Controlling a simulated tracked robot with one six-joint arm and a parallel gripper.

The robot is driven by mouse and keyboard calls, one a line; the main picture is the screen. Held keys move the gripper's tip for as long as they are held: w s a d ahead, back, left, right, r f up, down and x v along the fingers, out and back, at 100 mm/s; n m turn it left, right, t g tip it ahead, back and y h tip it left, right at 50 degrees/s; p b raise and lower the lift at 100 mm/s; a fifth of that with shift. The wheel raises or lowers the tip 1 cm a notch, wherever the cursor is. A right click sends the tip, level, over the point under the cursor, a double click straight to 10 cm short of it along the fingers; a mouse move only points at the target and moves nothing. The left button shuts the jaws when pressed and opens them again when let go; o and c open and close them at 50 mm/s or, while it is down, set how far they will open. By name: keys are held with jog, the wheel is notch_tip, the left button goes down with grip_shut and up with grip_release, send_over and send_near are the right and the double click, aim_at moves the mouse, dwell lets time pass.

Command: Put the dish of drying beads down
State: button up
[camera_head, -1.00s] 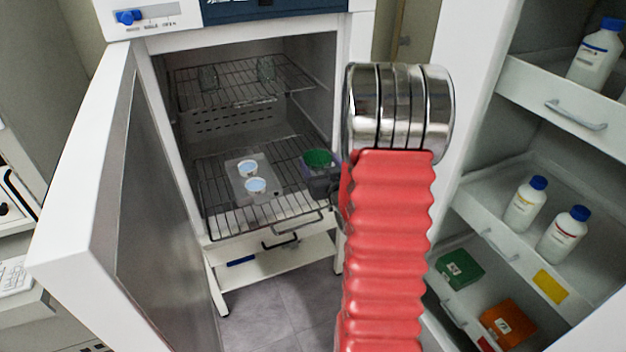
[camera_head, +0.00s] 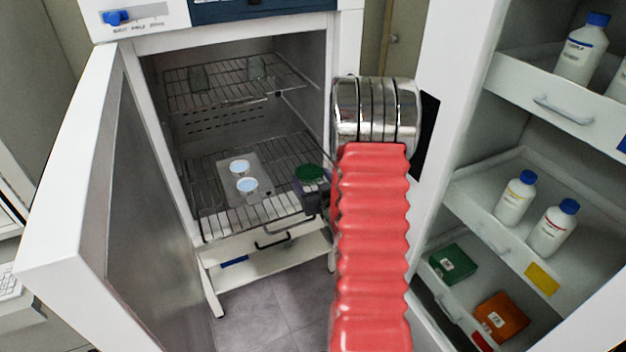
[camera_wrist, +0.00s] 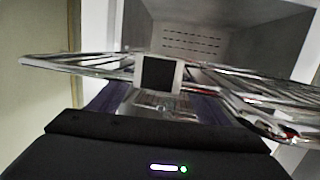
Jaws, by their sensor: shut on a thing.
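The dish of drying beads (camera_head: 309,173), seen by its green contents, is in my gripper (camera_head: 314,192) at the right front of the dryer's lower wire shelf (camera_head: 215,222) in the head view. My arm covers part of the gripper. I cannot tell whether the dish touches the shelf. In the wrist view, my gripper (camera_wrist: 155,103) points at the dryer opening, with a pale frame around a dark square (camera_wrist: 158,73) ahead of the fingers. The dish is not clearly made out there.
A tray (camera_head: 262,192) with two pale-blue round dishes (camera_head: 246,185) lies on the lower shelf. The open dryer door (camera_head: 75,200) is at left. Shelving with bottles (camera_head: 553,228) is at right.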

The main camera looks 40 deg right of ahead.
jog(key=shift+f, duration=0.2)
jog(key=shift+f, duration=0.1)
jog(key=o, duration=1.1)
